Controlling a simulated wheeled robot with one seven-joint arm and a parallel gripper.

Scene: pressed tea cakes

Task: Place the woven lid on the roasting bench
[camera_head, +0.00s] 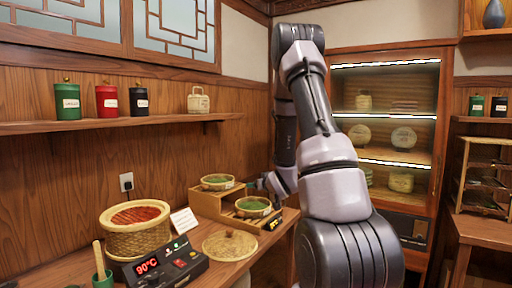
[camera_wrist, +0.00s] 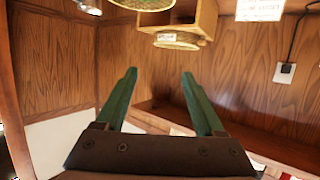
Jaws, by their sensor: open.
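The woven lid (camera_head: 230,246) is a round, flat, pale straw disc with a small knob. It lies flat on the wooden roasting bench (camera_head: 262,242), right of the heater with the 90°C display. The open round woven basket (camera_head: 137,241) with red contents stands on the left, apart from the lid. My gripper (camera_wrist: 160,72) is open, with nothing between its two green fingers in the wrist view. In the head view it is mostly hidden by my arm, near the stepped stand behind and right of the lid. The lid does not clearly show in the wrist view.
A stepped wooden stand (camera_head: 207,202) holds two shallow woven trays of green leaves, the lower one (camera_head: 253,206) close to my arm. The heater (camera_head: 165,267), a white card (camera_head: 185,220) and a green cup (camera_head: 102,279) crowd the bench. A lit cabinet (camera_head: 385,56) stands behind right.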

